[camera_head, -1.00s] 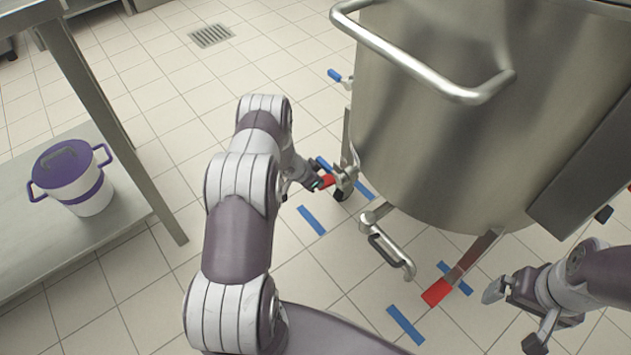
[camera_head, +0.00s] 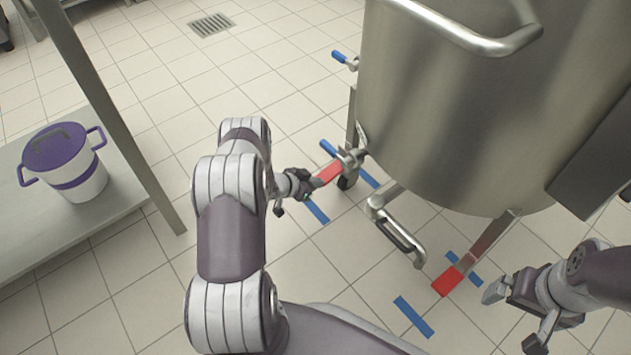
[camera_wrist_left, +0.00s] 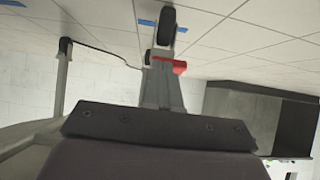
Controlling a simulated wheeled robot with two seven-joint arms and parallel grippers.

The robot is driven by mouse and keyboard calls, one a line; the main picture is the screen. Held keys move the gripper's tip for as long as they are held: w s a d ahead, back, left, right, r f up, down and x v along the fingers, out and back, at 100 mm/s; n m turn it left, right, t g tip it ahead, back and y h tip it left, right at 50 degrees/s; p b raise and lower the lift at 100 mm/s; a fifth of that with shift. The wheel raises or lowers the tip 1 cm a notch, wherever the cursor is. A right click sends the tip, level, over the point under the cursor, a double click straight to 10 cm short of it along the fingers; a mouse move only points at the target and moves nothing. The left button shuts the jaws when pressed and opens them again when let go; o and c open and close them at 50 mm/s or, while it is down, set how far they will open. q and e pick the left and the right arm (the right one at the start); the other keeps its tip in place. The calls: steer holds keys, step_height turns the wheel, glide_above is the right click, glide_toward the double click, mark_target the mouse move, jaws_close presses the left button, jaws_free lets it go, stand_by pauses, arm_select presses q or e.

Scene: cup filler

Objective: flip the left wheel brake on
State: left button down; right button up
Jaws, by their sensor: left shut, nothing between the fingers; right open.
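The left wheel brake is a red lever (camera_head: 328,174) at the caster under the left leg of the steel kettle (camera_head: 450,120). It sticks out toward the lower left. My left gripper (camera_head: 306,187) is shut and empty, just left of the lever's outer end; I cannot tell whether they touch. In the left wrist view, the shut fingers (camera_wrist_left: 163,92) point toward the dark wheel (camera_wrist_left: 167,25). Red of the lever (camera_wrist_left: 175,66) shows beyond their tips, partly hidden by them. My right gripper (camera_head: 508,308) is open and empty at the lower right.
A second red lever (camera_head: 447,281) is on the kettle's right leg. A drain pipe with a handle (camera_head: 398,235) hangs between the legs. Blue tape marks (camera_head: 414,317) lie on the tiled floor. A purple-lidded pot (camera_head: 68,165) stands on a shelf at left.

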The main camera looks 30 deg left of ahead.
arm_select(q)
steer(key=shift+f+b, duration=0.35)
steer(key=shift+f, duration=0.55)
arm_select(e)
steer(key=shift+f, duration=0.5)
arm_select(q)
steer(key=shift+s, duration=0.1)
arm_select(e)
steer(key=shift+r, duration=0.1)
